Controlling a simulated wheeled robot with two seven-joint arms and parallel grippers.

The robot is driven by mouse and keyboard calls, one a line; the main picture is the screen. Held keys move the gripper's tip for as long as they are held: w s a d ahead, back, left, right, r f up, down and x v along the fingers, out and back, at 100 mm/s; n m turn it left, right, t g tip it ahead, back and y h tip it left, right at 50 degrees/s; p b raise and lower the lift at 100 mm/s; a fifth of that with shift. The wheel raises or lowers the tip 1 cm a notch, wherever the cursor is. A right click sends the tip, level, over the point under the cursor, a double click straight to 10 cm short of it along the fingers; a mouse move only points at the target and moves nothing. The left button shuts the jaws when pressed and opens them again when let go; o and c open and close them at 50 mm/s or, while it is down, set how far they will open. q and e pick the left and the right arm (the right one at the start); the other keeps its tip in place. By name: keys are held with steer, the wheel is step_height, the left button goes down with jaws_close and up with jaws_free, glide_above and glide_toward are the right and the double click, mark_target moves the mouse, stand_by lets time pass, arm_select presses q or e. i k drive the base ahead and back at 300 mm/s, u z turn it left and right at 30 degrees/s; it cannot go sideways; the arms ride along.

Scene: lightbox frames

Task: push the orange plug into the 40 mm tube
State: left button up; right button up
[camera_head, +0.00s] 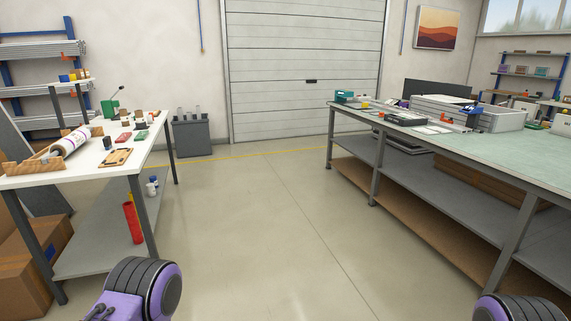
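I cannot pick out the orange plug or the 40 mm tube with certainty. Small orange pieces show on the right bench, one beside the aluminium frame (474,109). A whitish roll or tube (72,141) lies in a wooden cradle (21,168) on the left table. A red tube (132,222) stands on that table's lower shelf. Neither of my grippers is in view; only purple and black parts of my arms show at the bottom left and bottom right.
The white left table (80,170) holds small blocks and a green tool. The long right bench (470,148) carries trays and boxes. Open floor (270,215) lies between them, up to a shutter door (305,75). A grey bin (191,138) stands at the back; cardboard boxes (30,260) sit at left.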

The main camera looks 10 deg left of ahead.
mark_target(138, 114)
steer(key=u, duration=0.1)
steer(key=i, duration=2.8)
steer(key=u, duration=1.05)
steer(key=i, duration=2.15)
steer(key=u, duration=0.75)
